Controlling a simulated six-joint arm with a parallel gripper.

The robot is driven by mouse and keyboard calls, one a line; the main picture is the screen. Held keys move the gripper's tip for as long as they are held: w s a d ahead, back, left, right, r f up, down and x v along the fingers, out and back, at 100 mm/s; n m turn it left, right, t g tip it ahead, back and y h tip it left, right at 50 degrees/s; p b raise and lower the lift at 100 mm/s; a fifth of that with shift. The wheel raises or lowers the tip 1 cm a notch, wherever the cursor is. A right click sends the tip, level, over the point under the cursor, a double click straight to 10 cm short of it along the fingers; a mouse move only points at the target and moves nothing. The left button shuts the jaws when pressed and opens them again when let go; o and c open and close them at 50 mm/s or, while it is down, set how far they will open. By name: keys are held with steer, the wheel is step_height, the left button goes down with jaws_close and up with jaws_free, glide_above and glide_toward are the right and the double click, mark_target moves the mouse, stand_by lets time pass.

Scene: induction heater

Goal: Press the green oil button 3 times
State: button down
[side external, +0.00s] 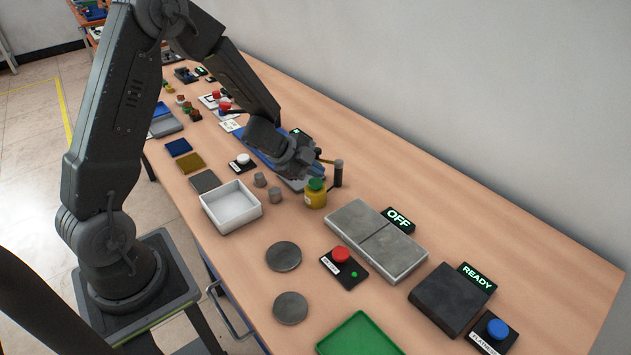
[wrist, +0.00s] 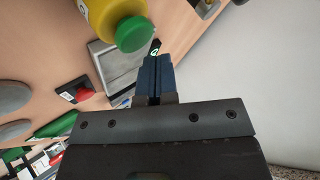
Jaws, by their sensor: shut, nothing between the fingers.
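The green oil button (side external: 316,184) is the round green cap on top of a yellow bottle (side external: 316,198) standing on the wooden table in the side view. In the wrist view the green cap (wrist: 135,33) and part of the yellow bottle (wrist: 98,16) show at the top, left of my fingers. My gripper (wrist: 156,62) is shut and empty, its blue fingers together. In the side view my gripper (side external: 318,171) is close above and behind the green cap. I cannot tell whether it touches the cap.
A dark post (side external: 338,173) stands right behind the bottle. Grey cylinders (side external: 274,195) and a white tray (side external: 231,213) are to the left. Grey plates (side external: 375,238) with an OFF sign (side external: 398,218) and a red button (side external: 341,254) are in front. The wall is behind.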

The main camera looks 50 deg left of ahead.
mark_target(315, 183)
steer(key=shift+r, duration=2.55)
stand_by(0.9)
step_height(315, 183, up, 4)
steer(key=shift+f, duration=0.1)
steer(key=shift+f, duration=0.15)
steer(key=shift+f, duration=4.3)
steer(key=shift+f, duration=0.2)
steer(key=shift+f, duration=0.2)
